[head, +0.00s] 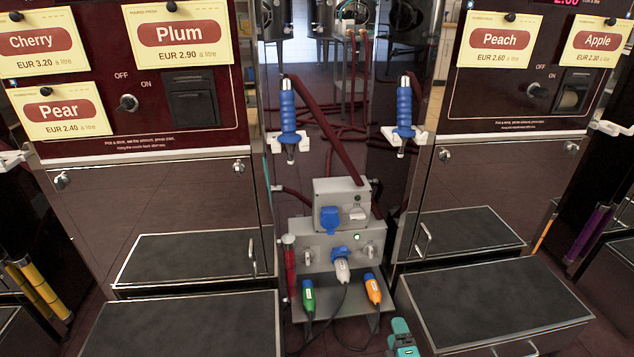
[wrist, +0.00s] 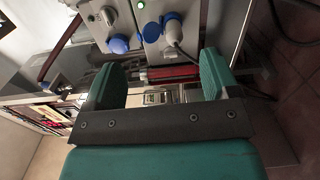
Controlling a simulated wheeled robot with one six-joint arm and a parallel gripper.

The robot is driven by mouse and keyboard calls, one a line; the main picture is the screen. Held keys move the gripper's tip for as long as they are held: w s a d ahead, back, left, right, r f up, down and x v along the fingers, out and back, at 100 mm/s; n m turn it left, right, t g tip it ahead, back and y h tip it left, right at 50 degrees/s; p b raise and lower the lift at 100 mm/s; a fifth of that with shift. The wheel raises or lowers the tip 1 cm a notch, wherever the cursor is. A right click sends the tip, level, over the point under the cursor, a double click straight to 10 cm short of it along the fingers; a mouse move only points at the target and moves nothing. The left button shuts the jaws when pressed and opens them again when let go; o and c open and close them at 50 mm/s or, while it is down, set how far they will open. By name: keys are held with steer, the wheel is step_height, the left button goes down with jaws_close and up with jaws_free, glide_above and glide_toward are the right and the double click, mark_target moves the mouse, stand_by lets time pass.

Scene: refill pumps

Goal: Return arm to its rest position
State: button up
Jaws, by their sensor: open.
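My gripper (head: 402,340) shows at the bottom of the head view, right of centre, as a teal shape by the right-hand drawer. In the wrist view its two teal fingers (wrist: 165,80) stand wide apart with nothing held between them. Beyond the fingers is the grey socket box (wrist: 182,11), which also shows in the head view (head: 320,255). A white plug (head: 342,270) sits in its blue socket, and a cable hangs from it. The gripper is apart from the box and plugs.
A green plug (head: 308,298) and an orange plug (head: 372,288) rest on the box's lower shelf. Blue-handled nozzles (head: 289,112) (head: 404,108) hang on either side above. Dark-topped drawers stick out at left (head: 185,325) and right (head: 495,300). Dark red hoses lie behind.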

steer(key=w+a+r+m+g+h, duration=0.1)
steer(key=w+r+m+g+h, duration=0.2)
steer(key=w+r+m+h, duration=0.75)
steer(key=w+a+r+m+g+y, duration=0.1)
steer(key=w+r+m+g+y, duration=0.15)
steer(key=r, duration=0.65)
steer(key=w+a+r+m+g+y, duration=0.2)
steer(key=w+r+g+y, duration=0.1)
steer(key=r, duration=0.7)
steer(key=s+a+r+g+y, duration=0.3)
steer(key=s+r+g+y, duration=0.2)
steer(key=s+r, duration=1.2)
steer(key=s+r+n+g+y, duration=0.15)
steer(key=s+r, duration=0.25)
steer(key=s, duration=0.9)
steer(key=s+r+n+g+y, duration=0.1)
steer(key=s+r+g, duration=0.25)
steer(key=s, duration=1.05)
step_height(320, 180, up, 24)
steer(key=p, duration=2.3)
steer(key=shift+w, duration=0.4)
